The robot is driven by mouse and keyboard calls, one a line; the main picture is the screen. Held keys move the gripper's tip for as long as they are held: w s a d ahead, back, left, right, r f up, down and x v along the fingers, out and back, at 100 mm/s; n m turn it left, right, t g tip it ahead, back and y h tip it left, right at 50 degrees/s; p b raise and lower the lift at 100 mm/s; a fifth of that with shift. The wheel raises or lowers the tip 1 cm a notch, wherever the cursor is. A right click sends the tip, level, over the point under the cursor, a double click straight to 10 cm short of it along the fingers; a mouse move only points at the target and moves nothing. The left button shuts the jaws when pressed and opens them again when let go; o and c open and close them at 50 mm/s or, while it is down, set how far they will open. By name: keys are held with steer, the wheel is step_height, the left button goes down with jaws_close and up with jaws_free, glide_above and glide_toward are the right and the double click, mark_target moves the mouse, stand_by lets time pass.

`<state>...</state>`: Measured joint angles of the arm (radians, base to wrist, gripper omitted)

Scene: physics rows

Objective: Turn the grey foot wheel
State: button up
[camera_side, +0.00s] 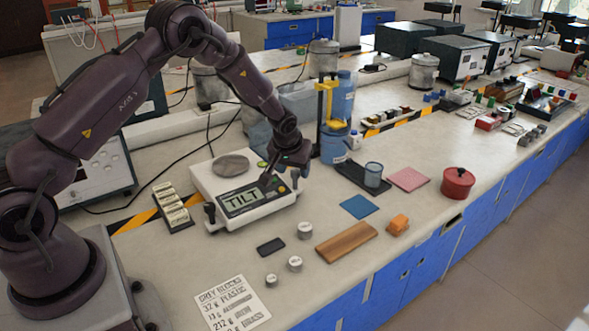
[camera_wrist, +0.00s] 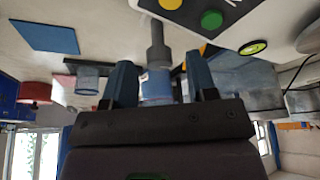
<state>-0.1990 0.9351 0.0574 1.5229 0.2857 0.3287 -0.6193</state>
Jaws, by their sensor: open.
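A white balance (camera_side: 250,211) stands on the bench, and its display reads TILT. In the wrist view its corner (camera_wrist: 225,30) shows a yellow and a green button. The grey foot wheel (camera_wrist: 158,55) sticks out from that corner, between and just beyond my fingertips. Another dark foot (camera_side: 209,213) shows at the balance's front left corner in the side view. My gripper (camera_side: 281,181) is open at the balance's right end; in the wrist view my gripper (camera_wrist: 161,75) has one finger each side of the wheel, with gaps visible. The side view hides the wheel behind my gripper.
A blue bottle (camera_side: 334,146) and a dark tray with a glass beaker (camera_side: 373,175) stand to the right. A blue pad (camera_side: 359,207), a wooden block (camera_side: 346,242) and small metal weights (camera_side: 304,230) lie in front. The bench front between them is partly clear.

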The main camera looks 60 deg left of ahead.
steer(key=shift+w+a+f, duration=0.1)
steer(key=shift+w+f, duration=0.05)
steer(key=shift+f, duration=0.25)
steer(key=shift+c, duration=0.5)
steer(key=c, duration=0.8)
steer(key=shift+c, duration=0.2)
steer(key=m+h, duration=0.1)
steer(key=m, duration=0.2)
steer(key=shift+a+t, duration=0.15)
steer(key=shift+t, duration=0.25)
steer(key=shift+m+h, duration=0.9)
steer(key=shift+m, duration=1.5)
